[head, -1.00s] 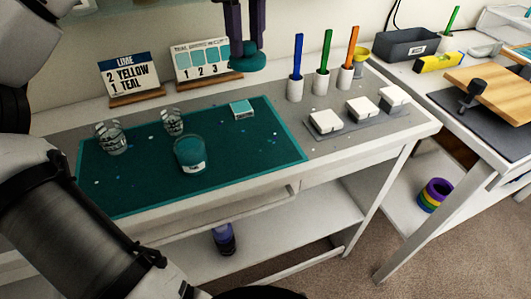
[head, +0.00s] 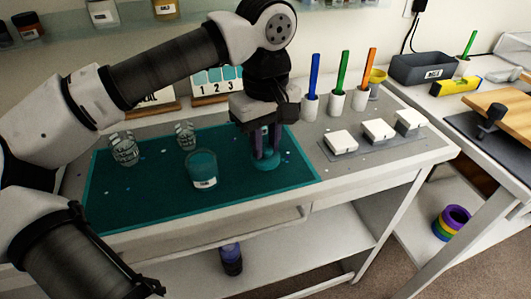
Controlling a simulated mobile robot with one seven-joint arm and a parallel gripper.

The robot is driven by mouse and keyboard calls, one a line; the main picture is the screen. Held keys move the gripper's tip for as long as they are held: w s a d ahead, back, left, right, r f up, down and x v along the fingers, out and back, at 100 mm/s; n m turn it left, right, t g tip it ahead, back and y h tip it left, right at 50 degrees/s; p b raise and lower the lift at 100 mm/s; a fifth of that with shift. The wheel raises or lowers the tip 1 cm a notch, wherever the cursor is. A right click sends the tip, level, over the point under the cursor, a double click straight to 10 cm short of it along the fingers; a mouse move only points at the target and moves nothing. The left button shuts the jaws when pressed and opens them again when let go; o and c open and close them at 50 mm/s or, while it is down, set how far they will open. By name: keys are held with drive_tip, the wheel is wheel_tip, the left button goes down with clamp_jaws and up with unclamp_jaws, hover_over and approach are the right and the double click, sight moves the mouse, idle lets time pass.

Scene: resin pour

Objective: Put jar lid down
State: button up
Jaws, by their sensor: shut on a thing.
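The round teal jar lid (head: 266,164) is between the fingers of my gripper (head: 265,154), which points straight down and is shut on it. The lid is at or just above the right part of the dark teal mat (head: 140,193); I cannot tell whether it touches. An open jar of teal resin (head: 202,170) with a white label stands upright on the mat, left of the lid and apart from it.
Two clear cups (head: 124,149) (head: 185,136) stand on the mat's back left. White blocks (head: 379,130) sit on a grey tray at right, with pens in white holders (head: 336,101) behind. My arm partly hides the cards at the back.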

sight(265, 147)
drive_tip(key=shift+f, duration=1.7)
drive_tip(key=shift+f, duration=0.1)
drive_tip(key=shift+f, duration=0.15)
drive_tip(key=o, duration=0.9)
drive_tip(key=shift+o, duration=0.2)
drive_tip(key=shift+r, duration=0.2)
wheel_tip(265, 147, up, 12)
